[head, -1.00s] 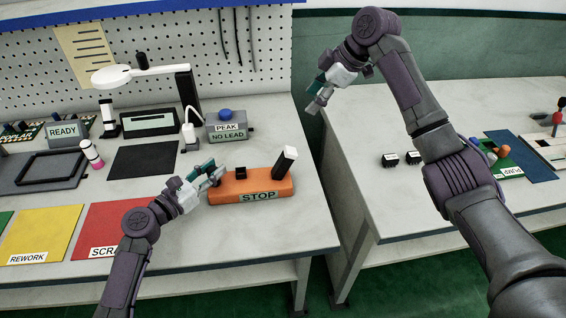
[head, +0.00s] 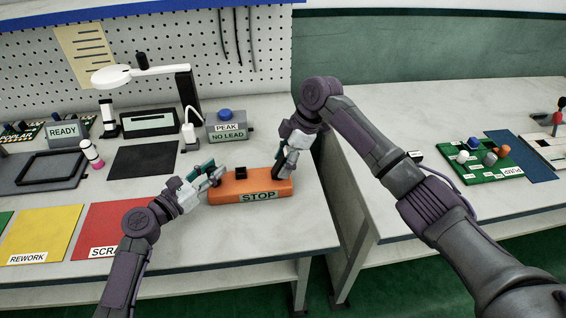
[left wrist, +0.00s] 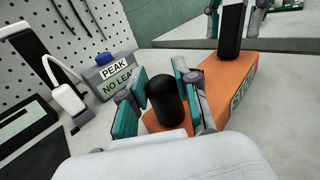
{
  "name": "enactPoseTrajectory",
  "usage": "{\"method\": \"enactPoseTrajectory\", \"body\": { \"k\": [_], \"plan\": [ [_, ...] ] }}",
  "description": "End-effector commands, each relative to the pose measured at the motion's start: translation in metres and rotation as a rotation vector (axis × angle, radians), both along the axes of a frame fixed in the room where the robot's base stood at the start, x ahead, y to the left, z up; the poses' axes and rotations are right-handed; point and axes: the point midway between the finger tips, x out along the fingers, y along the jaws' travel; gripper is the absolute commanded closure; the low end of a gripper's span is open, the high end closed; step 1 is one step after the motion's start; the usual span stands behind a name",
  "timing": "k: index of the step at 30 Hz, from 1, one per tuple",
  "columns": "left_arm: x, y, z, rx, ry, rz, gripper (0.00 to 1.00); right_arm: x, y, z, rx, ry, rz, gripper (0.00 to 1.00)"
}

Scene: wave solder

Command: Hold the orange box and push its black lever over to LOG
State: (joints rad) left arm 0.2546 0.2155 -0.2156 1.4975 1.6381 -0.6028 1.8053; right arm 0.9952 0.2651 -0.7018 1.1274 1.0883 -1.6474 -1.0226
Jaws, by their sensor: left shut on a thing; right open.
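The orange box (head: 225,191) lies on the light bench with a STOP label on its front; no LOG marking is readable. My left gripper (head: 215,176) is shut on the box at its left end. In the left wrist view, a black rounded post (left wrist: 166,100) shows between the teal fingers. The black lever (left wrist: 231,32) stands at the box's right end. My right gripper (head: 284,168) is open at the lever and hides most of it in the head view. In the left wrist view its teal fingers show on either side of the lever; contact is unclear.
The NO LEAD box (head: 240,130) with a blue button stands behind the orange box. A magnifier lamp (head: 115,75) and a dark mat (head: 143,161) are further left. A gap separates the second bench (head: 400,110).

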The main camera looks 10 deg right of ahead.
Motion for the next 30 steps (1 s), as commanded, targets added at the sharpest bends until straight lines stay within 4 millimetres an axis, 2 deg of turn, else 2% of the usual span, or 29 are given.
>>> {"method": "enactPoseTrajectory", "body": {
  "k": [11,21,30],
  "plan": [
    [-0.0001,0.001,-0.0031,0.004,0.004,0.002,1.0,0.0001,0.0023,-0.0064,-0.001,-0.001,0.0,0.44],
    [-0.0002,0.0009,-0.0031,0.004,0.004,0.002,1.0,0.0002,0.0021,-0.0061,-0.001,-0.001,0.0,0.99],
    [-0.0002,0.0009,-0.0031,0.004,0.004,0.002,1.0,0.0004,0.0022,-0.0058,-0.002,-0.002,-0.001,1.0]
  ]
}}
